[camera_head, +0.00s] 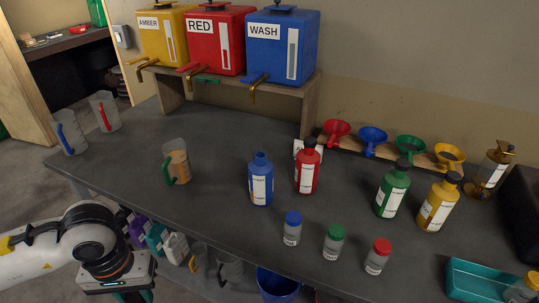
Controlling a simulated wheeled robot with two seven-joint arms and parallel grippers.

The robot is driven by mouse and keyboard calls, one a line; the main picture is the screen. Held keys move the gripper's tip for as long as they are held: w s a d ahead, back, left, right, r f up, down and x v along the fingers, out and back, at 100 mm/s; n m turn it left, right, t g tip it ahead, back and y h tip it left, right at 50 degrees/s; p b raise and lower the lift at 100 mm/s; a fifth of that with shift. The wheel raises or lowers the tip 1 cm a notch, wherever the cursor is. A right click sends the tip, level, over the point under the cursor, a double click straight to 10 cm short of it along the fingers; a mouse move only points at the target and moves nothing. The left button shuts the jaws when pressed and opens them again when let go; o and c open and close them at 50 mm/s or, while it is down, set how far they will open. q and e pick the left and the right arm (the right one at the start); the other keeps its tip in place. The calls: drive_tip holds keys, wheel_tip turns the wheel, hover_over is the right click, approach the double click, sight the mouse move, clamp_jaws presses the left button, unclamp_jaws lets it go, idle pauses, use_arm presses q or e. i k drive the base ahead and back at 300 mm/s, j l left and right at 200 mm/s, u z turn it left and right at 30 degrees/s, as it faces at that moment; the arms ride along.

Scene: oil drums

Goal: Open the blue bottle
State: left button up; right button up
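The blue bottle (261,182) stands upright on the dark table, left of the red bottle (308,170). It has a white label, and its narrow neck is blue. No black cap shows on its neck, unlike on the red, green and yellow bottles. My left gripper (130,293) is at the bottom left, low by the table's front edge and well away from the blue bottle. Its fingers are cut off by the picture's lower edge, so their opening is hidden. My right gripper is not in view.
Small jars with blue (292,228), green (333,242) and red (377,256) lids stand in front. Green (391,190) and yellow (438,204) bottles stand right. A green-handled jug (177,161) stands left. A teal tray (476,282) is front right. Dispensers stand on a rear shelf.

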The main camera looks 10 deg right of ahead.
sight(261, 170)
drive_tip(key=i+j+z, duration=0.15)
drive_tip(key=z, duration=0.25)
drive_tip(key=i+j+z, duration=0.2)
drive_tip(key=z, duration=0.15)
drive_tip(key=i+j+z, duration=0.15)
drive_tip(key=z, duration=0.25)
drive_tip(key=i+l+z, duration=0.1)
drive_tip(key=i, duration=0.4)
